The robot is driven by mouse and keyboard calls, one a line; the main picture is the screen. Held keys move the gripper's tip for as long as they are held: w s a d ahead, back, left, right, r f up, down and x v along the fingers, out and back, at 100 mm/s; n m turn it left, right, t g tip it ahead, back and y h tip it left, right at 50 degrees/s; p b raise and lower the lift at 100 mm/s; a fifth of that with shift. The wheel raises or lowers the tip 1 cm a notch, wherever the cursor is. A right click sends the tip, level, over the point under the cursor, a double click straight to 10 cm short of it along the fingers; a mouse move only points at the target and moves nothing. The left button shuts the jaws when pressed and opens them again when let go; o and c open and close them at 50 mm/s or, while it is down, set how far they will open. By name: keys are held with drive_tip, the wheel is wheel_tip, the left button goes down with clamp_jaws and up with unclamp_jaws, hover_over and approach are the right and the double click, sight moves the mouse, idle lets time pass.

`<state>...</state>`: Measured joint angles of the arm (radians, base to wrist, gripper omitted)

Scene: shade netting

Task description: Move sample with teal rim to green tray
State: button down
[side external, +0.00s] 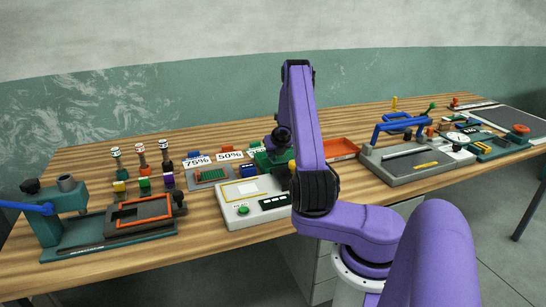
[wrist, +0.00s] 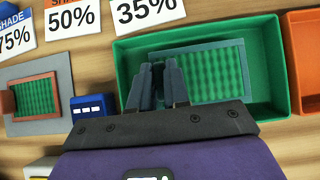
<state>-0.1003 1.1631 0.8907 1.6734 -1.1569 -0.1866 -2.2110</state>
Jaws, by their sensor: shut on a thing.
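The sample with the teal rim (wrist: 215,75) is a green mesh panel in a dull teal frame. In the wrist view it is inside the green tray (wrist: 279,62), over its floor. I cannot tell whether it touches the floor. My gripper (wrist: 160,75) is over the tray's left part, its fingers shut on the sample's left edge. The fingers hide part of that edge. In the side view the green tray (side external: 262,158) shows only partly behind my arm, and my gripper and the sample are hidden.
A sample with an orange rim (wrist: 37,97) lies on a grey mat (wrist: 55,70) left of the tray. A blue block (wrist: 89,107) stands between them. Shade cards (wrist: 72,22) lie behind. An orange tray (wrist: 305,50) adjoins on the right. A press (side external: 65,215) stands far left.

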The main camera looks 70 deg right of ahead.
drive_tip(key=shift+f, duration=1)
drive_tip(key=shift+f, duration=0.1)
drive_tip(key=c, duration=1.1)
unclamp_jaws()
